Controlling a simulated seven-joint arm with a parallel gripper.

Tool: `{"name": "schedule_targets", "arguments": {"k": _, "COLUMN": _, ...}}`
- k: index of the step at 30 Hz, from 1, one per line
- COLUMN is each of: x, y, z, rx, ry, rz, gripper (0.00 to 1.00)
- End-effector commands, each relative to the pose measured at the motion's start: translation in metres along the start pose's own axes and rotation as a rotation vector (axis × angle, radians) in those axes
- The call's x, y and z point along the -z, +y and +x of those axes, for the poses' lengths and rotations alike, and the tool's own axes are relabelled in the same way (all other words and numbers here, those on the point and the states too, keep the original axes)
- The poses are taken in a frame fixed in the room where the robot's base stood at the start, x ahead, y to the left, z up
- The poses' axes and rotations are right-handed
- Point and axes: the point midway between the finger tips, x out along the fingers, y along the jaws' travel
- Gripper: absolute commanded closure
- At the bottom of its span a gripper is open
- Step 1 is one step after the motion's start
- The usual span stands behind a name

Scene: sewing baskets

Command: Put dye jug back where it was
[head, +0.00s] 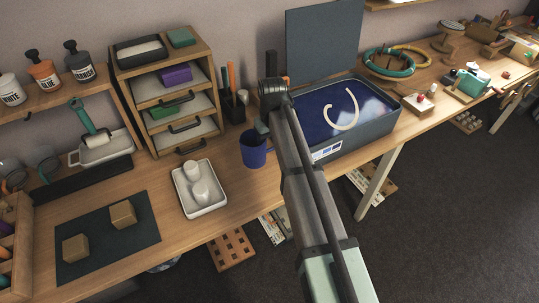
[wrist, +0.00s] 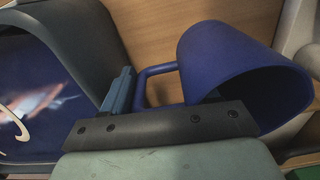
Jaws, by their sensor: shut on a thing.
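The dye jug (head: 254,150) is a dark blue cup-like jug, upright beside the left end of the grey dye bath (head: 345,140). In the wrist view the jug (wrist: 222,62) has its open mouth to the right and its handle toward the fingers. My gripper (head: 263,128) is above and beside the jug, and in the wrist view (wrist: 150,98) it is shut on the jug at the handle side. The far finger is partly hidden. I cannot tell whether the jug's base touches the wooden table.
The bath's raised lid (head: 325,45) stands behind. Bare table (head: 240,190) lies in front of the jug.

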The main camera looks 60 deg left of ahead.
Motion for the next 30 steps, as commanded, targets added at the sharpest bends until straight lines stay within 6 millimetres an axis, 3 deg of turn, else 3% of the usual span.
{"name": "schedule_targets", "arguments": {"k": 15, "x": 0.0, "y": 0.001, "z": 0.05, "rx": 0.0, "ry": 0.0, "rz": 0.0, "gripper": 0.9}}
{"name": "schedule_targets", "arguments": {"k": 26, "x": 0.0, "y": 0.001, "z": 0.053, "rx": 0.0, "ry": 0.0, "rz": 0.0, "gripper": 0.9}}
{"name": "schedule_targets", "arguments": {"k": 27, "x": 0.0, "y": 0.001, "z": 0.053, "rx": 0.0, "ry": 0.0, "rz": 0.0, "gripper": 0.4}}
{"name": "schedule_targets", "arguments": {"k": 30, "x": 0.0, "y": 0.001, "z": 0.053, "rx": 0.0, "ry": 0.0, "rz": 0.0, "gripper": 0.3}}
